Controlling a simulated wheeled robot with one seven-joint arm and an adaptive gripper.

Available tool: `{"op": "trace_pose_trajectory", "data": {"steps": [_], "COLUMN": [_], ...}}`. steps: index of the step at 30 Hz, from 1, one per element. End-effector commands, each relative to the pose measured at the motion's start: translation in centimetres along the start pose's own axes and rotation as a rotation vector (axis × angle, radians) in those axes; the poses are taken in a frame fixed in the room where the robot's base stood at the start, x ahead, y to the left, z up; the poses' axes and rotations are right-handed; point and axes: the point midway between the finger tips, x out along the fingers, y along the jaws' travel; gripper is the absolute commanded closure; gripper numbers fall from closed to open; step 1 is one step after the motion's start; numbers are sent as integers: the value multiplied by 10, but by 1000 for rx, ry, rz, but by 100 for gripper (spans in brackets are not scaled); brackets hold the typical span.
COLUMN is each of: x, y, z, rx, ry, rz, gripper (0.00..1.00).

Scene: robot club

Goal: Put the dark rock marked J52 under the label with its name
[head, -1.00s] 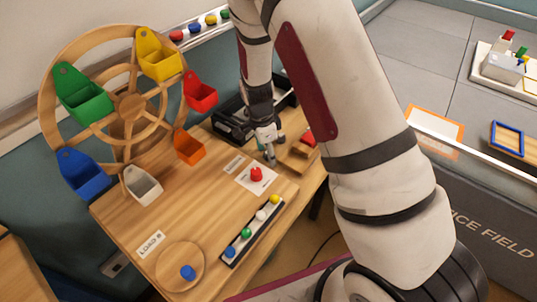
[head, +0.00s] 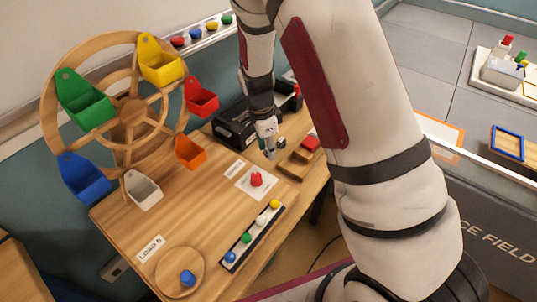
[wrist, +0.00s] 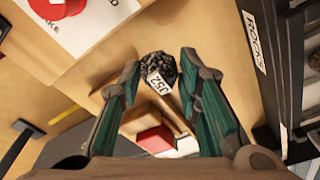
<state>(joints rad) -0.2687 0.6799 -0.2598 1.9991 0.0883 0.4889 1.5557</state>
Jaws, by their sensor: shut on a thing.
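The dark rock marked J52 (wrist: 158,72) is between my fingertips in the wrist view, with its white J52 tag facing the camera. My gripper (wrist: 157,78) is shut on it. In the head view my gripper (head: 269,152) is over the far part of the wooden table, between the black tray and the wooden steps. The rock is hard to make out there. A black rack at the right of the wrist view bears a white label reading ROCKS (wrist: 254,42). No label with the name of J52 can be read in these frames.
A black tray (head: 233,127) stands at the table's back. A red button on a white card (head: 243,190), wooden steps with a red block (head: 311,143) and a strip of coloured balls (head: 229,266) are nearby. A wooden wheel with coloured buckets (head: 133,150) stands left.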

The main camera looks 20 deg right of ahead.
Motion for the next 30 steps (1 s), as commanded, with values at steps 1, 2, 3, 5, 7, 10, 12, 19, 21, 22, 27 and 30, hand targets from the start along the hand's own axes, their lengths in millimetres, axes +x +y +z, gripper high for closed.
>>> {"op": "trace_pose_trajectory", "data": {"steps": [1, 2, 3, 5, 7, 10, 12, 19, 21, 22, 27, 30], "x": [-12, -18, -26, -36, -45, -55, -58, -60, -60, -60, -60, -60], "y": [-1, -1, -1, -1, -1, -1, 0, 3, 4, 5, 11, 15], "z": [-1, -2, -3, -4, -5, -7, -7, -8, -8, -8, -9, -9], "rx": [1, 1, 1, 0, 1, 1, 1, -68, -133, -167, -392, -524], "ry": [-1, -1, -1, -1, 0, -1, -1, -1, -1, -1, -1, -1], "rz": [-6, -5, -6, -5, -3, -3, -2, -8, -16, -20, -49, -64], "gripper": [100, 100, 100, 100, 100, 100, 100, 100, 100, 100, 100, 100]}}
